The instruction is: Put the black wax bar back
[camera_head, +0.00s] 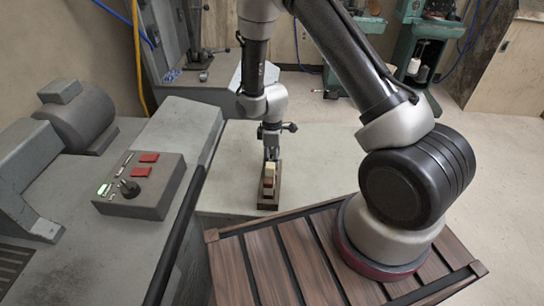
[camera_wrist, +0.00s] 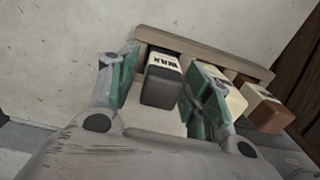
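In the wrist view my gripper (camera_wrist: 164,90) has its two green-padded fingers on either side of the black wax bar (camera_wrist: 160,88), with narrow gaps beside it, so it looks open. The bar has a pale label reading WAX and stands at the left end of a wooden rack (camera_wrist: 210,56). A cream bar (camera_wrist: 234,98) and a brown bar (camera_wrist: 262,112) stand to its right in the rack. In the head view my gripper (camera_head: 271,153) points down at the far end of the rack (camera_head: 266,205); the black bar cannot be made out there.
The rack stands on a pale tabletop (camera_head: 325,165) with free room to its right. A machine with a control box (camera_head: 140,185) of red switches and a knob is at left. A dark bar (camera_head: 180,230) runs along its edge. A slatted wooden surface (camera_head: 270,265) lies in front.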

